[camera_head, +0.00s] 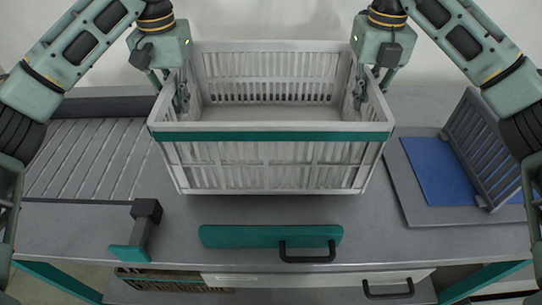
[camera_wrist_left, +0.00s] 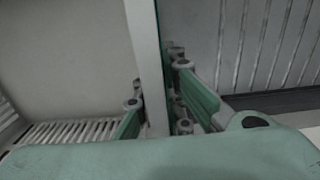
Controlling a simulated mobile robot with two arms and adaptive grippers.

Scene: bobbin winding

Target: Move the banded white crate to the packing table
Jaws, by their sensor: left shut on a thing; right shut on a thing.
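The white crate (camera_head: 270,160) with a green band along its front rim stands in the middle of the head view, upright and empty inside. My left gripper (camera_head: 180,95) is shut on the crate's left side wall, and my right gripper (camera_head: 360,95) is shut on its right side wall. In the left wrist view the left gripper's fingers (camera_wrist_left: 155,105) lie on both sides of the crate's wall (camera_wrist_left: 146,60). The crate appears at or just above the grey table top (camera_head: 230,213); I cannot tell if it touches.
A ribbed grey conveyor-like surface (camera_head: 85,165) lies at the left. A grey board with a blue mat (camera_head: 435,165) and an upright slatted rack (camera_head: 480,150) is at the right. A green bar with a black handle (camera_head: 270,237) and a dark post with a green foot (camera_head: 140,230) are in front.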

